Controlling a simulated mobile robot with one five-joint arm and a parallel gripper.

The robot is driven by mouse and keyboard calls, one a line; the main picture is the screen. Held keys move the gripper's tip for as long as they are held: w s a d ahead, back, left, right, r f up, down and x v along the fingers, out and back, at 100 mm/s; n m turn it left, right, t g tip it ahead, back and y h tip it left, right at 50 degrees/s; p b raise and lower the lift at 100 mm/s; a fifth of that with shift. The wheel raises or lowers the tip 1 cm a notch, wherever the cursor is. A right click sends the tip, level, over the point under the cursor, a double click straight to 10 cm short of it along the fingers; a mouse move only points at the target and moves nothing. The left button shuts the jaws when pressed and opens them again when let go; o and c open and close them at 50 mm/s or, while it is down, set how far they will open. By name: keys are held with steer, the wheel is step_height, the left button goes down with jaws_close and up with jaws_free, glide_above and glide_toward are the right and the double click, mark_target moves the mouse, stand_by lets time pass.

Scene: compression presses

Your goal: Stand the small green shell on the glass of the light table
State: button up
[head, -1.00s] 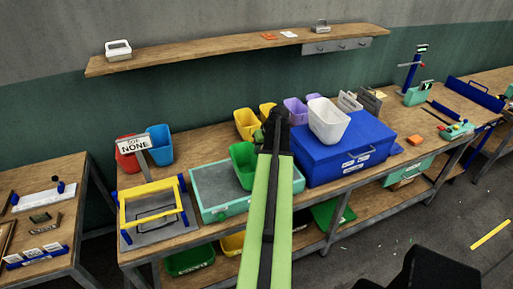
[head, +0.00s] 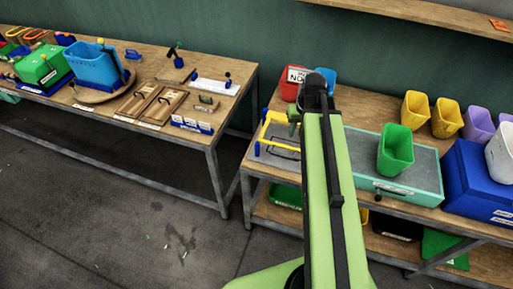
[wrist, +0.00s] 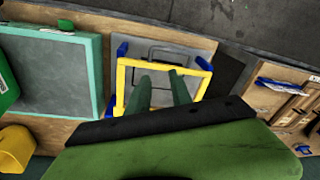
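The green shell (head: 396,150), an open-topped bin shape, stands upright on the grey glass of the light table (head: 428,196), a low teal box. In the wrist view only part of the shell (wrist: 5,88) shows at the left edge, and the light table (wrist: 97,85) lies left of my gripper. My gripper (head: 298,113) is left of the light table, apart from the shell. In the wrist view my gripper's two green fingers (wrist: 160,82) are spread with nothing between them, above a yellow frame. Their tips are partly hidden in the head view.
The yellow frame (head: 277,133) on its grey base is under my gripper. Red (head: 288,85) and blue (head: 325,78) bins stand behind. Yellow bins (head: 446,118) and a blue box (head: 480,180) are to the right. A gap separates this bench from the left one (head: 150,128).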

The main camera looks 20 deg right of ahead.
steer(key=s+a+n+g, duration=0.1)
steer(key=s+a+n, duration=0.15)
steer(key=a, duration=1.75)
step_height(320, 180, down, 7)
steer(key=b, duration=0.7)
steer(key=shift+s+d+f+h, duration=0.15)
steer(key=shift+d+f+h, duration=0.1)
steer(key=shift+h, duration=0.15)
